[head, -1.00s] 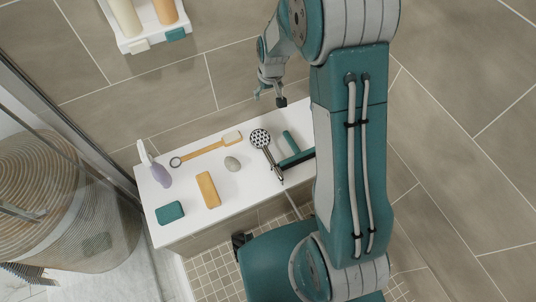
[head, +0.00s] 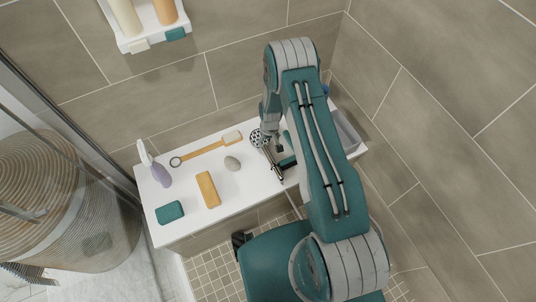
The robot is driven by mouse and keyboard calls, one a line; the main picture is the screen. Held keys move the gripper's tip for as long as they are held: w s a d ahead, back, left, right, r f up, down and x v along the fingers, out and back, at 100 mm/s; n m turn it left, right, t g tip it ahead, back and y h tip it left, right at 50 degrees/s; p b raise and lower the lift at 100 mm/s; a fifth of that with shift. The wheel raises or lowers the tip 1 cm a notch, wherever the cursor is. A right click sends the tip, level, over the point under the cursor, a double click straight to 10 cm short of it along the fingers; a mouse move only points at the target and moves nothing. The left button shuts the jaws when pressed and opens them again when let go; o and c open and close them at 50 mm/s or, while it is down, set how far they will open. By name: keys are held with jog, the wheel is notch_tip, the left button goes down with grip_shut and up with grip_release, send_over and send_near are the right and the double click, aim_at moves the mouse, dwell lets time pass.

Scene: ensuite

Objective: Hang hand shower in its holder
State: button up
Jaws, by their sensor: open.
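The hand shower (head: 257,140) lies on the white bench (head: 235,196), with its round perforated head toward the wall and its chrome handle toward the front edge. A thin hose runs down from the bench's front below it. My gripper (head: 277,146) is open, over the bench and right beside the shower head, partly covering the head and upper handle. I cannot tell whether it touches the shower. I cannot make out a shower holder in this view.
Left of the shower lie a grey stone (head: 232,163), a long brush (head: 205,149), a yellow sponge (head: 207,189), a teal block (head: 170,212) and a purple bottle (head: 161,175). A teal squeegee (head: 288,162) lies close right. A grey bin (head: 345,130) stands at the bench's right end.

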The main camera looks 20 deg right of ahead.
aim_at(268, 153)
notch_tip(268, 153, down, 10)
jog(key=shift+a+f, duration=0.1)
grip_shut()
dwell(0.5)
